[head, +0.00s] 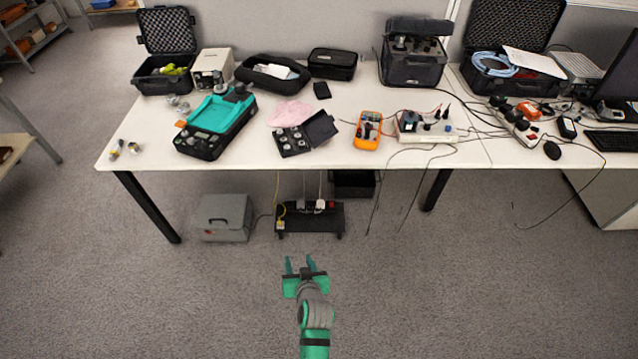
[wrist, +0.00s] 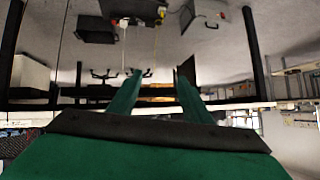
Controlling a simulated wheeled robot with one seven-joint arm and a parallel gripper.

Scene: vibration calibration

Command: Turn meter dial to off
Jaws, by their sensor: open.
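An orange handheld meter (head: 367,130) lies on the white table near its front edge, right of the centre. Its dial is too small to read, so I cannot tell its setting. My gripper (head: 300,262) is open and empty, low in front of the table and left of the meter. It is well apart from the meter. In the wrist view my gripper's two green fingers (wrist: 153,85) stand apart with nothing between them. The wrist view looks upside down, and I cannot make out the meter there.
The white table (head: 250,164) holds a teal device (head: 217,115), an open black box of weights (head: 305,135) and a cabled white board (head: 427,130) close to the meter's right. Thin cables hang over the front edge. Under the table are a grey box (head: 222,217) and a black power unit (head: 310,220).

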